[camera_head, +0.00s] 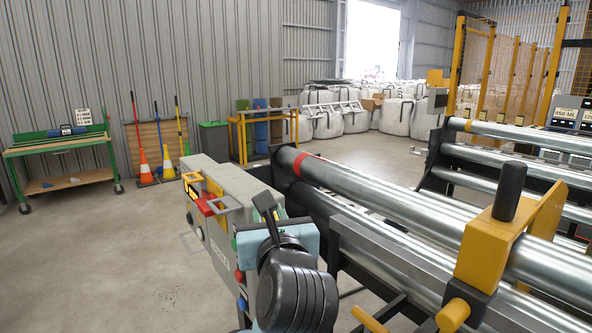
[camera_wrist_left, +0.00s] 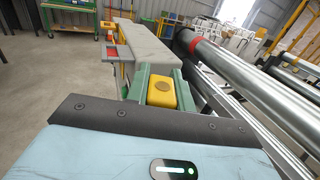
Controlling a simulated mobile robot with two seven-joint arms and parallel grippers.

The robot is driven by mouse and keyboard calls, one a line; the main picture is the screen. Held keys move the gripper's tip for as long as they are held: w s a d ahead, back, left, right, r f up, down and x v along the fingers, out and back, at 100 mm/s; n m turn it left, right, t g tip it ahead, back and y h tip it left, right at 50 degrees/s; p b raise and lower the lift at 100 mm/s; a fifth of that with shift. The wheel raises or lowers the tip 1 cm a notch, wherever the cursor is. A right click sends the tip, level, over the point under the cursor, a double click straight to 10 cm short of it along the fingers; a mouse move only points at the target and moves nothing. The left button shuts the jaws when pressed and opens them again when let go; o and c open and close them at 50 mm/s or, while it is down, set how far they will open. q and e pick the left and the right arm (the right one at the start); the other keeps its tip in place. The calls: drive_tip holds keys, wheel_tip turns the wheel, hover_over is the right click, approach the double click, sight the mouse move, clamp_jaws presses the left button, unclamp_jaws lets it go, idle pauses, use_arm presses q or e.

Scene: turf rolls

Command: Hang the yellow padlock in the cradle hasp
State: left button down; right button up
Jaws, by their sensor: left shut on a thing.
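The yellow padlock (camera_wrist_left: 163,92) shows in the left wrist view as a rounded yellow block with a darker disc on its face. My left gripper (camera_wrist_left: 161,84) is shut on it, with a green finger on either side. Its shackle is hidden. In the head view my left gripper's pale blue body (camera_head: 252,245) is beside the long grey beam, partly behind my black wrist, which hides the padlock. My right gripper is not in view.
The grey beam (camera_head: 232,173) stands close by. Long steel rollers (camera_head: 400,210) run along the right, with a yellow bracket and black handle (camera_head: 497,240) in front. A green bench (camera_head: 60,147) and cones stand at the back left. The left floor is clear.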

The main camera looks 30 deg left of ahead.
use_arm(q)
drive_tip(key=s+d+f+m+t+h, duration=0.1)
drive_tip(key=s+d+f+m+h, duration=0.1)
drive_tip(key=f, duration=0.4)
drive_tip(key=s+d+f+m+t+h, duration=0.2)
drive_tip(key=d+f+m+h, duration=0.1)
drive_tip(key=f+h, duration=0.3)
drive_tip(key=s+d+f+m+t+h, duration=0.2)
drive_tip(key=s+d+f+m+h, duration=0.1)
drive_tip(key=f, duration=0.4)
drive_tip(key=shift+d+f+m+h, duration=0.25)
drive_tip(key=shift+m+h, duration=0.25)
drive_tip(key=shift+h, duration=0.5)
